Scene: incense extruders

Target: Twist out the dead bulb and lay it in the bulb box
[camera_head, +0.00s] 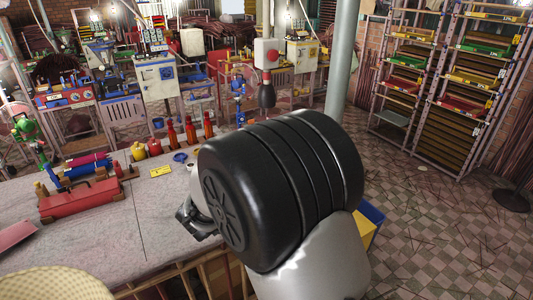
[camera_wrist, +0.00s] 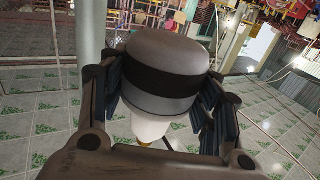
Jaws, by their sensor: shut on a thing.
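In the wrist view my gripper (camera_wrist: 160,103) is shut on a bulb-like piece (camera_wrist: 168,58). The piece has a rounded grey top, a black band and a white lower part, and I cannot tell surely that it is the dead bulb. One finger is on each side of it. In the head view my gripper (camera_head: 196,218) is mostly hidden behind my black wrist, and what it holds is not visible there. A blue and yellow box (camera_head: 370,217) shows partly behind my arm; I cannot tell whether it is the bulb box.
A table (camera_head: 110,235) at the left carries a red extruder (camera_head: 80,200), red bottles (camera_head: 190,130) and a yellow label (camera_head: 162,171). A dark bulb-shaped thing (camera_head: 267,96) hangs under a white block.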

